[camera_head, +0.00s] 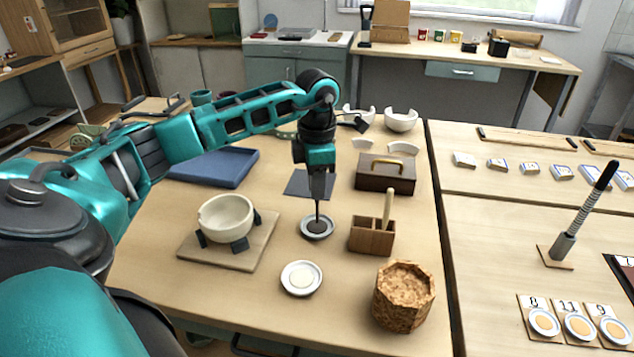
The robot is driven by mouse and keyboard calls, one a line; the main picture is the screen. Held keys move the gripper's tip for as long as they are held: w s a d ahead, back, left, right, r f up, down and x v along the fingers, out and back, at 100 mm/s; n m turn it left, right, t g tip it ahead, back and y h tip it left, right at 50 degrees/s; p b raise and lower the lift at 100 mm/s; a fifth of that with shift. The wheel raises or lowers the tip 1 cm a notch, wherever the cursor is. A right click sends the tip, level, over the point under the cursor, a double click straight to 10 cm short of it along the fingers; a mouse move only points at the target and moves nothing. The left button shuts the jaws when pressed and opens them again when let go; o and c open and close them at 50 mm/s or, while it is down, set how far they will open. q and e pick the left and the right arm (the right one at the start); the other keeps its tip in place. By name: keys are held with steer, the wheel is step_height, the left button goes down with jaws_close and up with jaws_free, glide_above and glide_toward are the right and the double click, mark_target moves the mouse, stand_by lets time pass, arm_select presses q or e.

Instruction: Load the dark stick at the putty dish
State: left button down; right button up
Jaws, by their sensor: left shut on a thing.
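My left gripper (318,194) points straight down over the middle of the near table, shut on the dark stick (317,210). The stick is thin and upright, and its lower end is at a small round dish (304,235) with a pale rim and a dark middle. I cannot tell if the tip touches what is in it. A second white dish (302,279) with a pale filling lies nearer to me. I cannot tell from looks alone which dish holds putty. A wooden stick holder (371,238) with a light stick (388,208) stands to the right. My right gripper is out of view.
A cream bowl (226,218) with a broken rim rests on dark supports on a board (257,250) at left. A cork-like pot (403,296) stands front right. Behind are a dark mat (299,183), a blue tray (213,167) and a brown box with a handle (385,178).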

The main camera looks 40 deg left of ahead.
arm_select(q)
steer(key=shift+f+b, duration=0.3)
steer(key=shift+f, duration=0.2)
stand_by(0.8)
stand_by(1.0)
steer(key=shift+r+p, duration=3)
steer(key=shift+r, duration=0.55)
steer(key=shift+f, duration=0.1)
